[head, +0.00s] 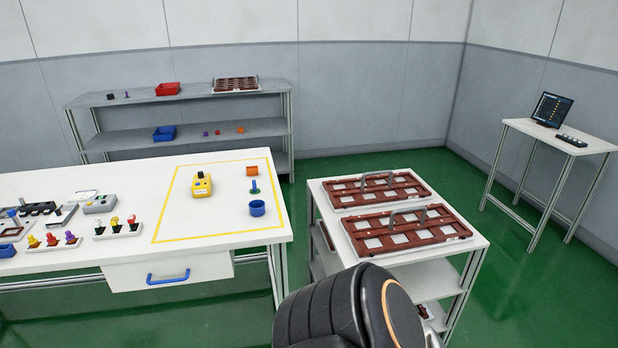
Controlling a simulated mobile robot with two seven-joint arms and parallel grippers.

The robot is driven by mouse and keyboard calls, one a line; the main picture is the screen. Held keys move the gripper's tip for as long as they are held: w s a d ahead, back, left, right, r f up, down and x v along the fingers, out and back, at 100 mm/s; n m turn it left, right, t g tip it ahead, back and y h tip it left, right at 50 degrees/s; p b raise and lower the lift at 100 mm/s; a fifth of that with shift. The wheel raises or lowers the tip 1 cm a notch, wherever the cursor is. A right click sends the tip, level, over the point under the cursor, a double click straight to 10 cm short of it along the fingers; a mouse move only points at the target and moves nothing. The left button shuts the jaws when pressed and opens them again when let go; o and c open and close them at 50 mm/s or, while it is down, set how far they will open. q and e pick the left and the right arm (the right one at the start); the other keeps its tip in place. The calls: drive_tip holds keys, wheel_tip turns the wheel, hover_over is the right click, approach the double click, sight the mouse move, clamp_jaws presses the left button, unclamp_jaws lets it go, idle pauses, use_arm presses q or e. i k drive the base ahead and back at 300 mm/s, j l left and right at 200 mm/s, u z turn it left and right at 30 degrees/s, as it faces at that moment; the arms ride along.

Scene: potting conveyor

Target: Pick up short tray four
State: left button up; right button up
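Two dark red-brown trays with pale square openings and grey arched handles lie flat on a white cart. The nearer tray (444,231) is close to the cart's front edge. The farther tray (344,200) lies just behind it. A similar brown tray (236,84) sits on the top of the back shelf. I cannot read any numbers, so I cannot tell which one is short tray four. A black arm link of mine shows at the bottom, in front of the cart. Neither gripper is in view.
The white cart (464,249) has lower shelves with more brown pieces. A white workbench (120,190) at left holds a yellow box (202,186), blue cup (257,208) and small parts. A side table (590,145) with a monitor stands at right. Green floor is clear between cart and side table.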

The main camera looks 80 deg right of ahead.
sight(375, 236)
drive_tip(key=z, duration=3.2)
